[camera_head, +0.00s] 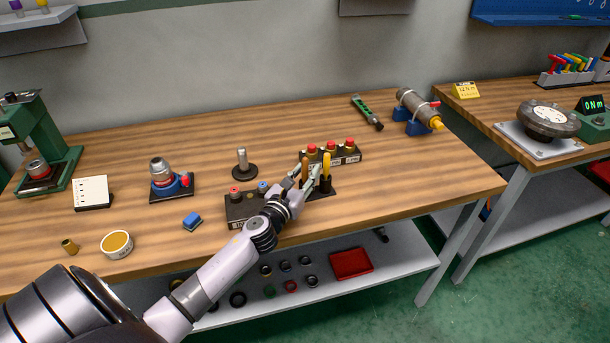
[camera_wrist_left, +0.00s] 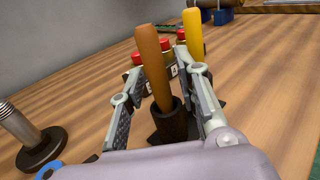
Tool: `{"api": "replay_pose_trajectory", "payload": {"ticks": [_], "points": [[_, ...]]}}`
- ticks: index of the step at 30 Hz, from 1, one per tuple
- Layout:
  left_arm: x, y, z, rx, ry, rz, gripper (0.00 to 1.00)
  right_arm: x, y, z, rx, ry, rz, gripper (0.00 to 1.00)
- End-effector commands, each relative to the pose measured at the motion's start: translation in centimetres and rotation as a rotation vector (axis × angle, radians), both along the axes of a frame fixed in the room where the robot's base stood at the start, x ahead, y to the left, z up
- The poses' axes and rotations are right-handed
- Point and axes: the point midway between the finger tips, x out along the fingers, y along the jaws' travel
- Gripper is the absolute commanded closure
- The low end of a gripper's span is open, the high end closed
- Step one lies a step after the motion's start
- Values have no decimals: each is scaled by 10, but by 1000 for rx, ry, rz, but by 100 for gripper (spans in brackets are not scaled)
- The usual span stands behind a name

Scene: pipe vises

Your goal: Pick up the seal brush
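Two upright handles stand in dark cups on a dark holder (camera_head: 323,193). One handle is orange-brown (camera_head: 305,167) and the other yellow (camera_head: 326,162). I cannot tell which belongs to the seal brush, as the lower ends are hidden in the cups. My left gripper (camera_head: 306,175) is open at the holder. In the left wrist view, its fingers (camera_wrist_left: 157,72) stand on either side of the orange-brown handle (camera_wrist_left: 152,62), with a visible gap at the right finger. The yellow handle (camera_wrist_left: 193,33) stands behind, beyond the right finger. My right gripper is in neither view.
A rack of red-topped parts (camera_head: 331,154) stands just behind the holder. A dark block (camera_head: 241,208) lies beneath my wrist, and a metal post on a round base (camera_head: 243,163) is to the left. The bench (camera_head: 400,185) is clear to the right.

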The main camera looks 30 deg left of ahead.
Motion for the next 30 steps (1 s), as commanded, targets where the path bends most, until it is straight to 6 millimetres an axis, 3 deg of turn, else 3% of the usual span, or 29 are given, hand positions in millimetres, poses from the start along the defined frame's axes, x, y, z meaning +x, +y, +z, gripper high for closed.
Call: {"api": "replay_pose_trajectory", "payload": {"ticks": [12, 23, 30], "points": [[0, 0, 0, 0, 0, 0, 100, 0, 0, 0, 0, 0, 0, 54], [0, 0, 2, 1, -1, 0, 100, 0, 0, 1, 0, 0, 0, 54], [0, 1, 25, 4, -3, -2, 100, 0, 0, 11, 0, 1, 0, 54]]}}
